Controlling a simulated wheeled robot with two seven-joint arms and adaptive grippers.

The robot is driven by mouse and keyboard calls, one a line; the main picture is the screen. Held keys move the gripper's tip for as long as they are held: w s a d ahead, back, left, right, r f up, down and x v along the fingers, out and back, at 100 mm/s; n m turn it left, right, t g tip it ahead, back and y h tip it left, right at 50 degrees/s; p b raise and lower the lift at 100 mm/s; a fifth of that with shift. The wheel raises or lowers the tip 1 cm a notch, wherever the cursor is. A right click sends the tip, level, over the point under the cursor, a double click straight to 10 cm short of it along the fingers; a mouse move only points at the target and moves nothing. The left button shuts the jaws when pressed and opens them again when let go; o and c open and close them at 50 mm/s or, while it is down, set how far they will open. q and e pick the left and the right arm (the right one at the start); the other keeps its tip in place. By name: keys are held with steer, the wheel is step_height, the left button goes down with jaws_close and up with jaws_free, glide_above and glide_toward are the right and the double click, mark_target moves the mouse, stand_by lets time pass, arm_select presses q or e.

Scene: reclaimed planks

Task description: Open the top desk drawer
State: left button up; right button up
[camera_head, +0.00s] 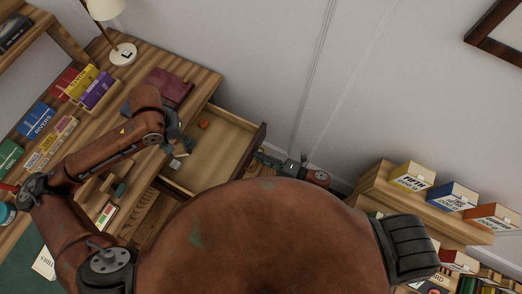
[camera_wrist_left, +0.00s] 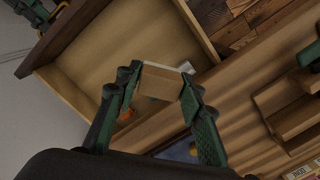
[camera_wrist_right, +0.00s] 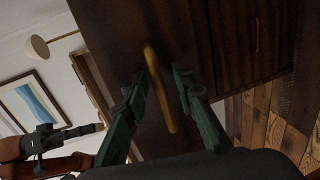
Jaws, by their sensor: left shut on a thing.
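The top desk drawer (camera_head: 220,137) stands pulled out from the desk, its interior showing; its tray also shows in the left wrist view (camera_wrist_left: 85,68). My left gripper (camera_head: 173,150) is over the drawer's inner left part, shut on a small tan block (camera_wrist_left: 160,82) between its fingertips. My right gripper (camera_head: 266,158) is outside the drawer, beside its dark front. In the right wrist view a brass handle (camera_wrist_right: 158,88) on the dark drawer front lies between its fingers, which are apart; contact cannot be told.
An orange item (camera_head: 204,124) and small white pieces lie in the drawer. Books, boxes and a lamp (camera_head: 123,54) stand on the desk (camera_head: 195,78). A wooden shelf (camera_head: 375,187) with labelled boxes is at the right. A dark drawer with a handle (camera_wrist_right: 256,35) lies below.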

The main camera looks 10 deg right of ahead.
steer(key=v, duration=1.2)
stand_by(0.3)
